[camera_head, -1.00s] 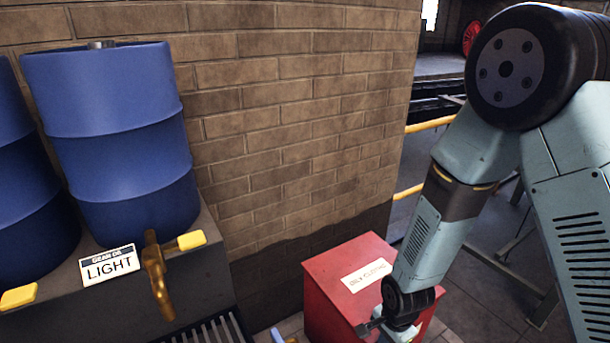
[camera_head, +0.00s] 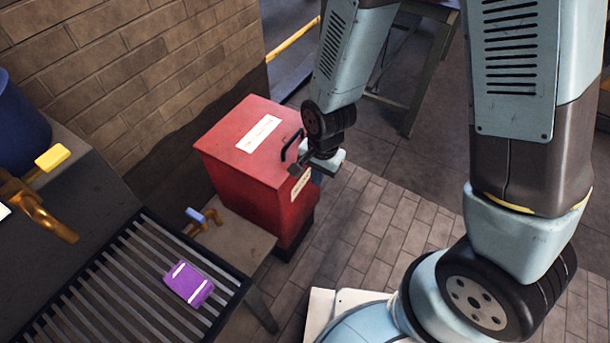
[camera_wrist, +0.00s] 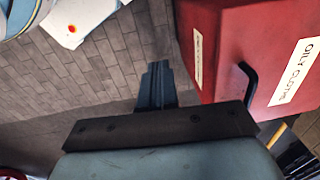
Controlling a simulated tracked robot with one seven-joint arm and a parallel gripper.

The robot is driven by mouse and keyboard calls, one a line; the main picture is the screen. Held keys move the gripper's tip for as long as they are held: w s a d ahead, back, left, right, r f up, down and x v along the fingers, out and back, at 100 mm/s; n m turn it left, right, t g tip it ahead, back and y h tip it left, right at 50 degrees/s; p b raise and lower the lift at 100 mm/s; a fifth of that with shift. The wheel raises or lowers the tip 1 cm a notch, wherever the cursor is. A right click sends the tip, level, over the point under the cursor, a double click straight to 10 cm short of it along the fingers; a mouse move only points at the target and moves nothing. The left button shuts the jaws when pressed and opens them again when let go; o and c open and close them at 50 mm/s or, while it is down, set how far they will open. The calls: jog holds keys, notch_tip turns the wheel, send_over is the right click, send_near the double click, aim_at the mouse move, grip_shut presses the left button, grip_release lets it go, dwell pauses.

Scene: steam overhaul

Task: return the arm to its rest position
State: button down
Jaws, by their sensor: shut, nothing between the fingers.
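My gripper (camera_head: 301,164) is in front of the red oily-cloths bin (camera_head: 245,155) in the head view, near its black handle (camera_head: 291,145). I cannot tell from this view whether it touches the bin. In the wrist view my gripper's fingers (camera_wrist: 157,72) are together with nothing between them, over the paved floor. The red bin (camera_wrist: 232,40) stands to their right there, its lid label and handle in view. My arm hangs down from the upper right of the head view, bent at the elbow.
A slatted grate (camera_head: 110,285) at lower left carries a purple object (camera_head: 188,284) with white stripes. Brass taps (camera_head: 35,210) are beside a blue drum (camera_head: 22,130). A brick wall (camera_head: 130,60) stands behind the bin. Paved floor (camera_head: 370,220) is open right of the bin.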

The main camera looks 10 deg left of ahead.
jog(key=shift+s+d+r, duration=0.15)
jog(key=shift+d, duration=0.1)
jog(key=w+d+r+n+t, duration=0.1)
jog(key=w+d+r, duration=0.3)
jog(key=d+r, duration=0.5)
jog(key=w+d+r+n+t, duration=0.1)
jog(key=w+d+r+t, duration=0.2)
jog(key=r, duration=0.9)
jog(key=s+d+r+n, duration=0.1)
jog(key=s+d+r, duration=0.3)
jog(key=d+r, duration=0.3)
jog(key=s+d+r+n+t, duration=0.1)
jog(key=s+d+r, duration=0.4)
jog(key=d+r, duration=0.3)
jog(key=shift+s+d+r+h, duration=0.25)
jog(key=shift+s+d+h, duration=0.05)
jog(key=shift+d+h, duration=0.1)
